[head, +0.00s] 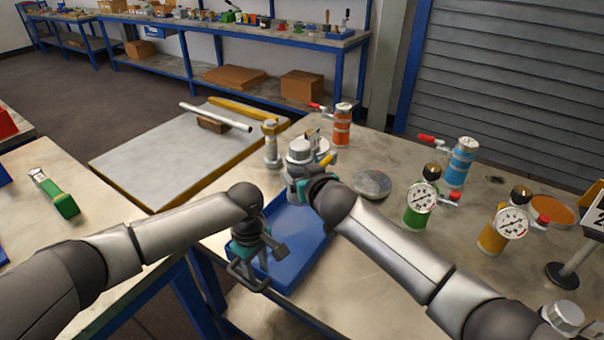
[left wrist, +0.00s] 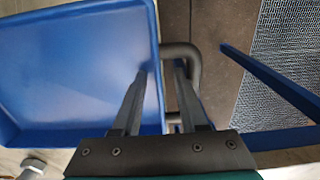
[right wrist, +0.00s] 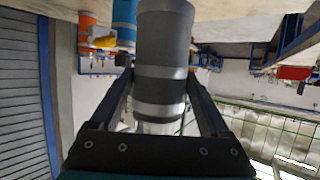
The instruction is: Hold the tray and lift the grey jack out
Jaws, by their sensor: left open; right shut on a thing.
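The blue tray (head: 298,243) lies at the front edge of the middle bench. A dark bar handle (left wrist: 196,88) shows at its side in the left wrist view. My left gripper (head: 258,257) is open at this handle, with fingers near the tray rim and the bar; no grip on it shows. My right gripper (head: 302,183) is over the far end of the tray, shut on the grey jack (right wrist: 165,60), a dark grey cylinder with paler bands. Its pale cap (head: 300,152) shows in the head view. My right arm hides the jack's foot, so I cannot tell whether it touches the tray.
A green gauge vessel (head: 420,203), an orange-yellow gauge vessel (head: 493,235) and a blue vessel (head: 460,165) stand to the right. An orange vessel (head: 342,125) and a metal post (head: 271,145) stand behind the tray. A round grey disc (head: 371,184) lies beside my right gripper.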

